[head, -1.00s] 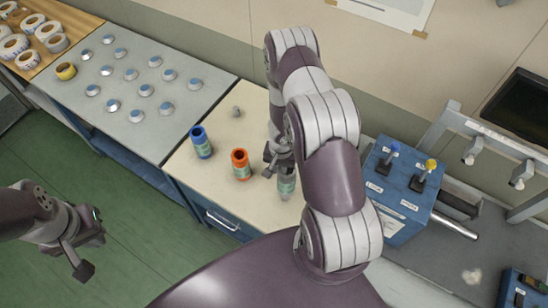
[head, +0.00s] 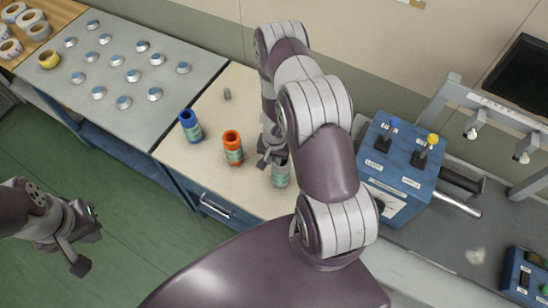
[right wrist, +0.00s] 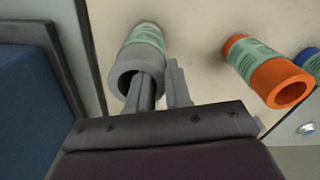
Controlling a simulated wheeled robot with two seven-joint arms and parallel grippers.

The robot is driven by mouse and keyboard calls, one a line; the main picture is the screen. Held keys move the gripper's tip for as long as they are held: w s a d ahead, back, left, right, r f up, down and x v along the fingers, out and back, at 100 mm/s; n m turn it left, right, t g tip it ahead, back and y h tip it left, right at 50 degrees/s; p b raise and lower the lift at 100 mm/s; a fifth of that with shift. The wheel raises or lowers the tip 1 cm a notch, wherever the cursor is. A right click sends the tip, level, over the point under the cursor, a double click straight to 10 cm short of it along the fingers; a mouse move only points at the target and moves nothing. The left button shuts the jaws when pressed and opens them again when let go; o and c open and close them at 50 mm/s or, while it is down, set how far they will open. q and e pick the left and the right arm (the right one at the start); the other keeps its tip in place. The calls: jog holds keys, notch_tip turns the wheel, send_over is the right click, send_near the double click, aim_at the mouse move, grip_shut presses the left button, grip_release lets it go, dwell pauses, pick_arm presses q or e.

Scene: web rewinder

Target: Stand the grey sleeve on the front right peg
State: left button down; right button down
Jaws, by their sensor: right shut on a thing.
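The grey sleeve (head: 281,174), with a pale green label, is at the right of the cream tabletop. My right gripper (head: 268,158) is at its top. In the right wrist view, the right gripper (right wrist: 165,88) has one finger inside the open end of the grey sleeve (right wrist: 141,62) and the other outside, shut on its wall. I cannot tell whether the sleeve touches the tabletop. A small grey post (head: 227,94) stands farther back; I cannot make out which peg is the front right one. My left gripper (head: 82,250) hangs over the green floor, clear of everything; its opening is unclear.
An orange sleeve (head: 232,148) and a blue sleeve (head: 190,126) stand left of the grey one on the cream tabletop (head: 195,165). A grey table (head: 170,120) with several blue-topped discs adjoins at left. A blue control box (head: 398,165) with levers stands at right.

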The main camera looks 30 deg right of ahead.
jog(key=shift+f+b, duration=0.35)
jog(key=shift+f, duration=0.05)
jog(key=c, duration=1)
grip_release()
